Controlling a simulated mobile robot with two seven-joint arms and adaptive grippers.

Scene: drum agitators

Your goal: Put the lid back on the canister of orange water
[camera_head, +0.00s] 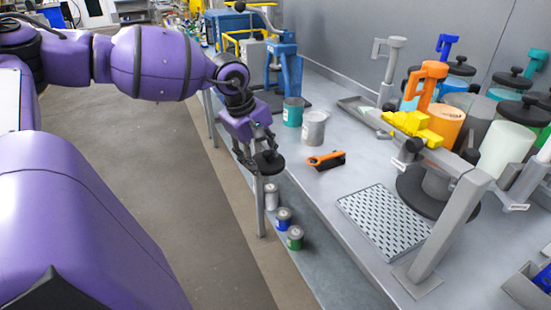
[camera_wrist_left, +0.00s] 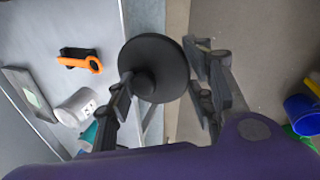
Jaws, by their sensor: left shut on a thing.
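My left gripper (camera_head: 258,142) is over the aisle beside the table's near left edge. It is shut on a round black lid (camera_head: 269,163) with a knob. In the left wrist view the lid (camera_wrist_left: 165,58) lies at the fingertips of the gripper (camera_wrist_left: 160,82), with its knob towards the fingers. The canister of orange water (camera_head: 448,122) stands at the right of the table in the head view, well away from the gripper. An orange agitator handle (camera_head: 430,80) rises beside it, and a yellow part partly hides it. No black lid shows on it. My right gripper is not in view.
Other canisters with black lids (camera_head: 519,108) stand behind and right of the orange one. A grey frame (camera_head: 455,205) stands in front, beside a perforated plate (camera_head: 384,220). An orange-handled tool (camera_head: 326,160) and a grey can (camera_head: 314,128) are on the table. Small cans (camera_head: 284,219) stand below the edge.

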